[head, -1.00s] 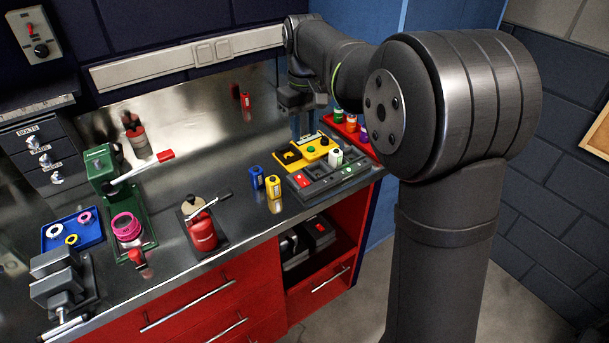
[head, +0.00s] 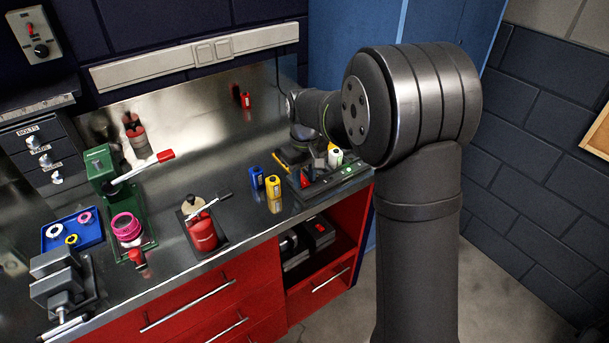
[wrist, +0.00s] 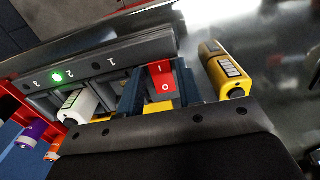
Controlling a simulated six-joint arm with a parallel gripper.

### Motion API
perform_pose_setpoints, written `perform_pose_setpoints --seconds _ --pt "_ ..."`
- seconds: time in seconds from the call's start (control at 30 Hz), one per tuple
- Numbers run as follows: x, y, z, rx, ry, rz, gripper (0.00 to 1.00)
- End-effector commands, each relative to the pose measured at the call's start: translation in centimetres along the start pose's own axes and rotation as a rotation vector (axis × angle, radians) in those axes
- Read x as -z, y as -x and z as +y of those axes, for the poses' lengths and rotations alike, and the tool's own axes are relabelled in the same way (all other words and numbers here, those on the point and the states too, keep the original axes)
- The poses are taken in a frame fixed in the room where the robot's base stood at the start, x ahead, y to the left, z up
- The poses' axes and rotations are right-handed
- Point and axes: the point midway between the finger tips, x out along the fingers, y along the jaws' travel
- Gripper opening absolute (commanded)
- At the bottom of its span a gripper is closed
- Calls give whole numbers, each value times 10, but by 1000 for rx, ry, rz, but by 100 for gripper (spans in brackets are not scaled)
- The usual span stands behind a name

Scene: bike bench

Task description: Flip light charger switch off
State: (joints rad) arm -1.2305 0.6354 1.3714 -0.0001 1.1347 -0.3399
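The grey charger (head: 345,180) sits at the right end of the bench. In the wrist view its red rocker switch (wrist: 162,82), marked I and O, shows at the end beside bay 1. The side marked I is farther from my gripper's palm and the O side is nearer; which side is pressed is unclear. A green light (wrist: 57,76) glows by the number 2, with a white battery (wrist: 78,106) in that bay. My gripper (wrist: 159,84) is open, its two blue fingers on either side of the switch. Contact cannot be told. In the head view my arm partly hides the charger.
A yellow battery (head: 273,187) and a blue battery (head: 257,177) stand on the bench left of the charger. The yellow one is close to my right finger in the wrist view.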

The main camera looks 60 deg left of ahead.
Motion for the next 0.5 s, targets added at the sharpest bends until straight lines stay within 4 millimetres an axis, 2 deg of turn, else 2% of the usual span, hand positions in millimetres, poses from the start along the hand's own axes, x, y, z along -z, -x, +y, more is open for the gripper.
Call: perform_pose_setpoints --seconds 0.13,0.17,0.3,0.5 --pt "0 0 0 0 0 0 33" --pt "0 0 0 0 0 0 29" --pt "0 0 0 0 0 0 1" --pt "2 1 0 0 1 -20 1"
